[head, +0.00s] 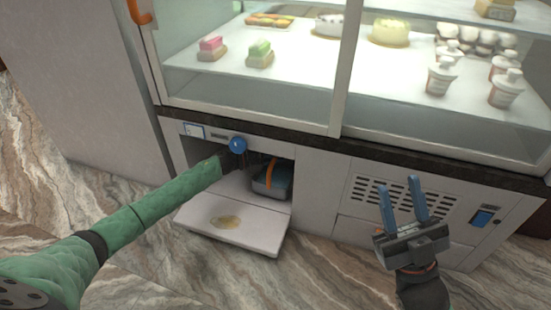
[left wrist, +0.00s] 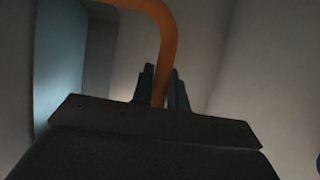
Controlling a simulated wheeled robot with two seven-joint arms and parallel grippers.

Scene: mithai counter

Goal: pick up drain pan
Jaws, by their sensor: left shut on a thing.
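The drain pan (head: 270,186) is a blue-grey box with an orange handle, sitting inside the open low compartment under the display case. My left arm reaches into that compartment from the left, and its gripper is hidden in the head view. In the left wrist view my left gripper (left wrist: 160,88) is shut on the orange handle (left wrist: 166,35), with its dark fingers on both sides of it. My right gripper (head: 400,184) is open and empty, in front of the vented panel to the right.
The compartment's lowered flap (head: 258,236) sticks out over the marble floor and bears a yellowish stain (head: 226,222). A blue round knob (head: 237,145) is at the compartment's top edge. The glass case above holds sweets and cups. A blue switch (head: 483,218) is at the right.

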